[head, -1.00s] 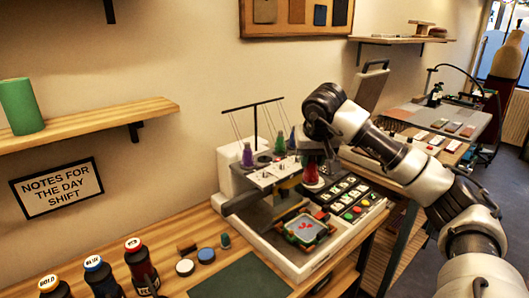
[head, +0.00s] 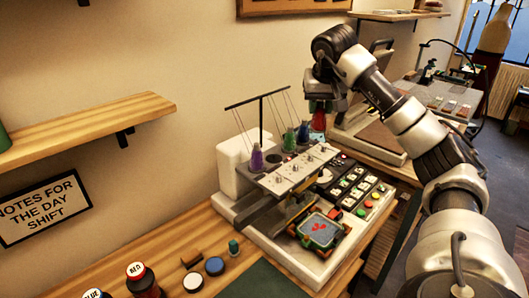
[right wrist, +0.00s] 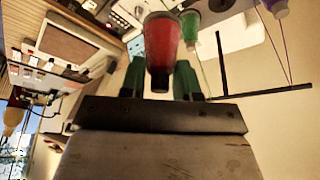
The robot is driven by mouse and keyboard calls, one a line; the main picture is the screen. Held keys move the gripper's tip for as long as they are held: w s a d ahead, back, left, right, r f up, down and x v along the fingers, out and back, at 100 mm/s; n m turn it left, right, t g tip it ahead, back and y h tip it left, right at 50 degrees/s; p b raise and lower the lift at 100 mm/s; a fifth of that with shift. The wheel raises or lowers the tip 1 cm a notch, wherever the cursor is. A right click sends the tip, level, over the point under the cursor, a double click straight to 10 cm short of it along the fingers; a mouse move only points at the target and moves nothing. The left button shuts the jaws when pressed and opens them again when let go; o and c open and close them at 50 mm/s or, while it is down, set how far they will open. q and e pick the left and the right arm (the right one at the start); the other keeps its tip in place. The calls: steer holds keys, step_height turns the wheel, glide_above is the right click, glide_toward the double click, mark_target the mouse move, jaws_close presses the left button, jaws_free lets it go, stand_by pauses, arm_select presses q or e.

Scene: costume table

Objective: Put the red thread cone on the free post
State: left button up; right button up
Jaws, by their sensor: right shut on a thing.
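My right gripper (head: 320,104) is shut on the red thread cone (head: 318,121) and holds it upright, at the far right end of the row of cones on the embroidery machine (head: 300,262). In the right wrist view the red cone (right wrist: 161,45) sits between the fingers. A purple cone (head: 257,158), a green cone (head: 289,141) and a blue cone (head: 303,133) stand on the machine's rack. A gap shows between the purple and green cones; I cannot clearly make out a post there. My left gripper is out of view.
A dark thread stand (head: 261,118) with threads rises behind the cones. A hoop (head: 320,229) and button panel (head: 357,187) are at the machine's front.

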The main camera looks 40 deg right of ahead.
steer(key=shift+w+a+f, duration=0.1)
steer(key=shift+w+a, duration=0.05)
steer(key=shift+w, duration=0.15)
steer(key=w+a+f+p, duration=0.1)
steer(key=w+a+f, duration=0.1)
steer(key=w, duration=0.1)
steer(key=w+a+f+p, duration=0.1)
steer(key=w+a+f, duration=0.1)
steer(key=w, duration=0.1)
steer(key=w+a+f+p, duration=0.1)
steer(key=w+f, duration=0.1)
steer(key=w, duration=0.1)
steer(key=shift+w+a+f, duration=0.15)
steer(key=shift+a+f, duration=0.25)
step_height(320, 180, down, 3)
steer(key=shift+f+p, duration=0.1)
steer(key=shift+p, duration=0.65)
steer(key=shift+f, duration=0.35)
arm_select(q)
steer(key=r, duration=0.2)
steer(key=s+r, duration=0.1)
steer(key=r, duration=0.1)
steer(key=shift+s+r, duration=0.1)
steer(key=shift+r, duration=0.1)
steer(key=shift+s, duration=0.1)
